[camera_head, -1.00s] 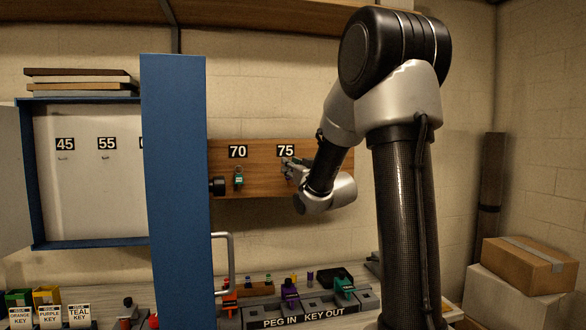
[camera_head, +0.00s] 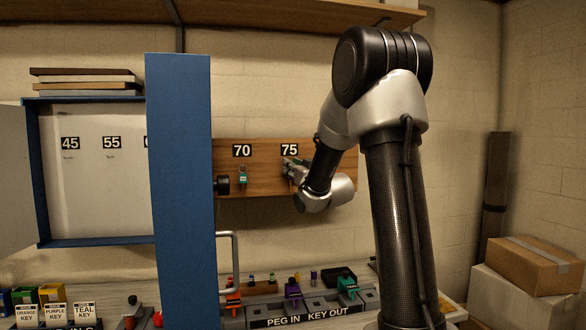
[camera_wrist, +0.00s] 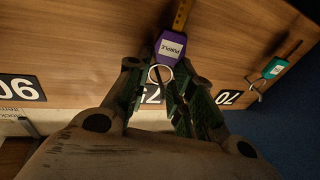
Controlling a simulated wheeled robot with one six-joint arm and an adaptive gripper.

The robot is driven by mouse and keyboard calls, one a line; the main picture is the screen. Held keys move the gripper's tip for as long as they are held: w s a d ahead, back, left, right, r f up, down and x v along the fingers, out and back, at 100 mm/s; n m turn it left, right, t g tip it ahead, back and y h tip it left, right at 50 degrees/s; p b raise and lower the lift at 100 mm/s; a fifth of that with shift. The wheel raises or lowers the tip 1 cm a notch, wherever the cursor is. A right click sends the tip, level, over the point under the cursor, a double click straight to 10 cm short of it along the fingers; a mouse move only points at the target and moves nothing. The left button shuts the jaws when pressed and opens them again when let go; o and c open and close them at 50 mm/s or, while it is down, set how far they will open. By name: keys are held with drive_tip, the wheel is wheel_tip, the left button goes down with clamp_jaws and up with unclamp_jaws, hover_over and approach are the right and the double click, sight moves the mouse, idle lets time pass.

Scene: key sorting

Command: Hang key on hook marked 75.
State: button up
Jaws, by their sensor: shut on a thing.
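A purple key (camera_wrist: 172,47) with a white tag and a metal ring (camera_wrist: 160,73) is in the wrist view. My gripper (camera_wrist: 162,90) is shut on it near the ring. In the head view, my gripper (camera_head: 291,168) is just below the 75 label (camera_head: 289,149) on the wooden board (camera_head: 262,180). In the wrist view the 75 label (camera_wrist: 151,93) is upside down and partly hidden behind the fingers. The hook under 75 is hard to make out, and I cannot tell whether the ring is around it.
A teal key (camera_head: 242,175) hangs under the 70 label (camera_head: 242,150), beside the gripper. A blue cabinet door (camera_head: 182,190) stands open left of the board. Below are the peg-in key-out station (camera_head: 310,313) and a bench with key bins.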

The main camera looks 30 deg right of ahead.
idle(0.3)
drive_tip(key=o, duration=0.9)
drive_tip(key=shift+s, duration=0.1)
